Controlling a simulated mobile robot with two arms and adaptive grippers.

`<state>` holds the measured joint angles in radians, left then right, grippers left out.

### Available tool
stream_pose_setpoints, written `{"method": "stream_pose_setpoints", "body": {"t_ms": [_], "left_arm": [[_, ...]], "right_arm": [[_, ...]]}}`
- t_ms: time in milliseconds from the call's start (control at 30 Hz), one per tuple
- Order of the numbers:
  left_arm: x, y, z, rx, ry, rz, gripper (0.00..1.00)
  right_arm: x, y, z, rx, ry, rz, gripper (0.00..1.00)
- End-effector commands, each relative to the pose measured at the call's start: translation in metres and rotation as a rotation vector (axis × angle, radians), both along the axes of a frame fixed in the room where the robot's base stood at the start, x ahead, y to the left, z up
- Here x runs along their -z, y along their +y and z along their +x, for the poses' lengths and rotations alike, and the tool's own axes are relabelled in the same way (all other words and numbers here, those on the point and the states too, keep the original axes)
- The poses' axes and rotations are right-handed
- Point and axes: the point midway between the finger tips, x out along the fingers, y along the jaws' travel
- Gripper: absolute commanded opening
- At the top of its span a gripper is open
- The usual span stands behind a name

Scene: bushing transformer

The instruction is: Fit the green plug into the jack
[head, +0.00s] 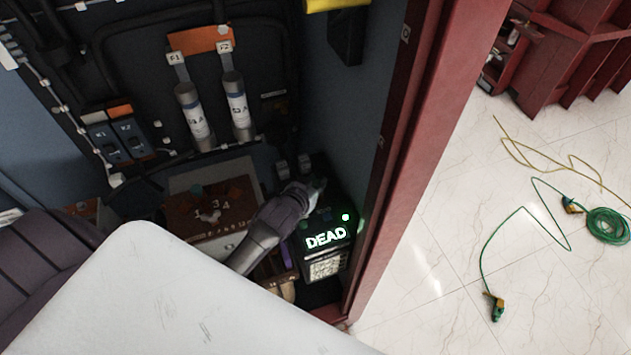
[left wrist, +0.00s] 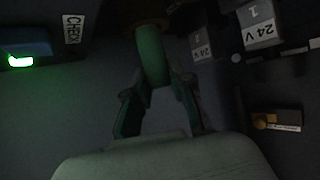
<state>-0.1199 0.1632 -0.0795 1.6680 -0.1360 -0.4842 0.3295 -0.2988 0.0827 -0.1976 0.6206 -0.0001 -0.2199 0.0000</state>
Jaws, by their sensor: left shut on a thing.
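My left gripper (head: 312,187) reaches into the cabinet in the head view, just behind the box with the lit DEAD display. In the left wrist view my left gripper (left wrist: 160,88) is shut on the green plug (left wrist: 152,58), a green cylinder between its two fingers. The plug's far end meets a dark brownish round part (left wrist: 150,20) at the top edge. I cannot tell whether that part is the jack or belongs to the plug, or whether the plug is seated. In the head view the plug is not clearly visible. My right gripper is not in view.
The DEAD display box (head: 326,240) stands close to the cabinet's red side post (head: 405,150). A lit green lamp (left wrist: 20,61) sits near a CHECK label (left wrist: 72,30). Boxes marked 24 V (left wrist: 258,22) are at upper right. A green cable (head: 525,208) lies on the floor outside.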

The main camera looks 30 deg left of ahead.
Motion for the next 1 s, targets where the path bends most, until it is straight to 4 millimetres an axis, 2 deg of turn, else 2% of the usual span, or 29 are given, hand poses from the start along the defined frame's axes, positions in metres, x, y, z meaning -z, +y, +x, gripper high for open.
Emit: {"method": "stream_pose_setpoints", "body": {"t_ms": [133, 167, 300, 667, 767, 1000], "left_arm": [[0.004, 0.000, 0.000, 0.000, 0.000, 0.000, 0.00], [0.003, 0.000, 0.000, 0.000, 0.000, 0.000, 0.26], [0.003, 0.000, 0.000, 0.000, 0.000, 0.000, 0.48], [-0.002, 0.000, -0.001, 0.000, 0.000, 0.001, 0.48], [-0.005, -0.001, -0.013, 0.000, 0.002, 0.000, 0.48], [-0.030, -0.003, -0.057, 0.000, 0.001, 0.001, 0.48]], "right_arm": [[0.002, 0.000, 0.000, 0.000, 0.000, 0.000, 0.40], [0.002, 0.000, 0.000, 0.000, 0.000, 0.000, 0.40], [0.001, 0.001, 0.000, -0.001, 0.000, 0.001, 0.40], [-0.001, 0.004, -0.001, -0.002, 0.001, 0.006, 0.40], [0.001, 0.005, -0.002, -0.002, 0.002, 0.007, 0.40], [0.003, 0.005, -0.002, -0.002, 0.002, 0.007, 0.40]]}}
